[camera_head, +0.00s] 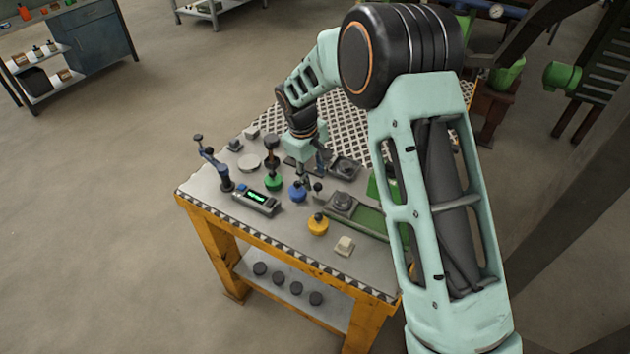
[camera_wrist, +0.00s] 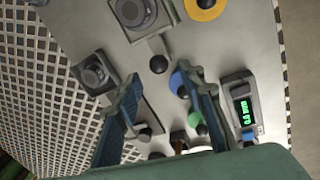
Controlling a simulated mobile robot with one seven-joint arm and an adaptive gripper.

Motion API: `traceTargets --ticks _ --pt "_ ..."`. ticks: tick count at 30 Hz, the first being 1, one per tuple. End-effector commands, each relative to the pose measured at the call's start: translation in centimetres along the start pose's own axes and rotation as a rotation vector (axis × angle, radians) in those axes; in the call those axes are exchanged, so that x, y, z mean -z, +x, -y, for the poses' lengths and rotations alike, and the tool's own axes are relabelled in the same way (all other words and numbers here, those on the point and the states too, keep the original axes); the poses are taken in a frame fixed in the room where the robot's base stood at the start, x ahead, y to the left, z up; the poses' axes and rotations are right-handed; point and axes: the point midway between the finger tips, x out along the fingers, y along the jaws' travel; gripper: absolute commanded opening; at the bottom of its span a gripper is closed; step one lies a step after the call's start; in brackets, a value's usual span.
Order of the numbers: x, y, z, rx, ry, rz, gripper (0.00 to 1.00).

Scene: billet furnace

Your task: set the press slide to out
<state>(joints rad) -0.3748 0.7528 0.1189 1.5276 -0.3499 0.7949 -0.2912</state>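My gripper (camera_head: 312,172) points down over the middle of the workbench. In the wrist view its two blue-grey fingers stand apart, with my gripper (camera_wrist: 160,82) open and nothing held between them. A small black ball knob (camera_wrist: 158,64) shows just beyond the fingertips, next to a grey block with a round dark top (camera_wrist: 132,12); this knob also shows in the head view (camera_head: 318,186). A dark slotted plate (camera_wrist: 152,116) lies between the fingers, with another knob (camera_wrist: 145,134) near it. I cannot tell for certain which part is the press slide or its setting.
A second round-topped block (camera_head: 345,167) stands by the perforated plate (camera_head: 350,120).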

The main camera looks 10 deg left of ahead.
Motion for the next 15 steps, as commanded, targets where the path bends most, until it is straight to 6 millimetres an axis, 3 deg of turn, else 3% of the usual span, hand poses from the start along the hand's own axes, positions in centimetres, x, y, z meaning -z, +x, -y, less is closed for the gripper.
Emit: traceTargets --ticks 6,15 --pt "0.1 -5.0 -0.1 -0.002 0.002 -0.005 0.37" --pt "0.1 -8.3 0.0 -0.001 0.000 -0.003 0.37"
